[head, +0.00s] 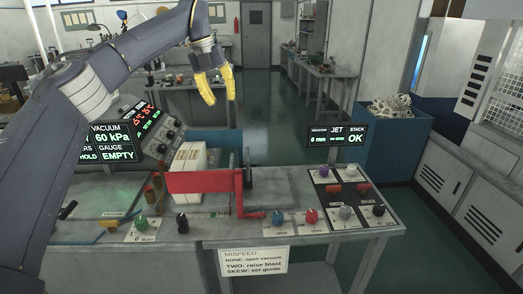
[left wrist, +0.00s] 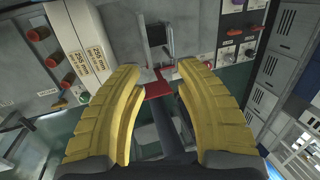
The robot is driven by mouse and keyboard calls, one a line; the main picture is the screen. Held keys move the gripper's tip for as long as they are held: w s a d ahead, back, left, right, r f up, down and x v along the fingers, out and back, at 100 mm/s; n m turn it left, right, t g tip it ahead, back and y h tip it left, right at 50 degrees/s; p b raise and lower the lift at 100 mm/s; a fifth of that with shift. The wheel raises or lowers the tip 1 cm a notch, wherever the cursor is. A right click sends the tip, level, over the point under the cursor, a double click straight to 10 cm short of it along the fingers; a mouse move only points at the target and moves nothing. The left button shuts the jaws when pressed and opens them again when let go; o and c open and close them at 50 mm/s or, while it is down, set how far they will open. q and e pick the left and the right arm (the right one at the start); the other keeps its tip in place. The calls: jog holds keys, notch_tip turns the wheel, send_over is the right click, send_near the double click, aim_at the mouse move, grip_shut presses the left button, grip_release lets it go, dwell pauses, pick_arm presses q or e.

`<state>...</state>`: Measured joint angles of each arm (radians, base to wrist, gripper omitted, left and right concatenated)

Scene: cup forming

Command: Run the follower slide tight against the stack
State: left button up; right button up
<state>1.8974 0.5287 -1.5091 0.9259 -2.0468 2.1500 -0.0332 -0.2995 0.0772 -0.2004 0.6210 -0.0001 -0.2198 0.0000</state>
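A long red plate (head: 205,182) with a red upright and foot at its right end stands on the bench; it looks like the follower slide, though I cannot be sure. The white stack (head: 188,158) is partly hidden behind the plate; white labelled blocks (left wrist: 90,62) show in the left wrist view. My left gripper (head: 218,97) is raised above and behind the bench, yellow fingers apart and empty. In the left wrist view a red piece (left wrist: 158,89) shows between the fingers (left wrist: 159,72), beyond them and not held. My right gripper is not in view.
Displays read vacuum 60 kPa, gauge EMPTY (head: 110,142) and stack OK (head: 338,135). Coloured knobs (head: 311,215) line the bench's front right. A MISFEED sign (head: 253,261) hangs in front. A blue bin (head: 395,145) stands at the right. Air around the gripper is clear.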

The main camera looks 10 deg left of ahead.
pick_arm(q)
jog(key=d, duration=0.4)
send_near(247, 151)
jog(key=x, duration=0.9)
jog(key=shift+f, duration=0.2)
jog(key=shift+c, duration=0.2)
grip_shut()
